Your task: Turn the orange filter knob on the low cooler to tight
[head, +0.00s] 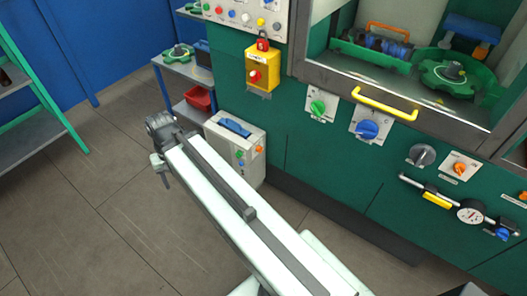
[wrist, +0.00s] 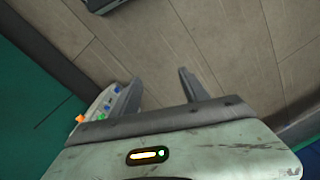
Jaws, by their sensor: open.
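The low cooler (head: 235,150) is a pale box with a blue handle on top, standing on the floor against the green machine. Its orange knob (head: 259,149) is on the right of its front, near green and blue controls. In the wrist view the orange knob (wrist: 80,118) sticks out at the lower left, beside the cooler's panel (wrist: 100,108). My gripper (wrist: 159,77) is open and empty, its two fingers apart over bare floor, to the right of the knob and not touching it. In the head view my gripper (head: 161,168) is left of the cooler. The knob's marking is unreadable.
The green machine (head: 330,145) fills the right, with a green knob (head: 318,106), a blue knob (head: 367,129) and a yellow handle (head: 385,103). A blue cart (head: 185,72) with a red bin (head: 199,98) stands behind the cooler.

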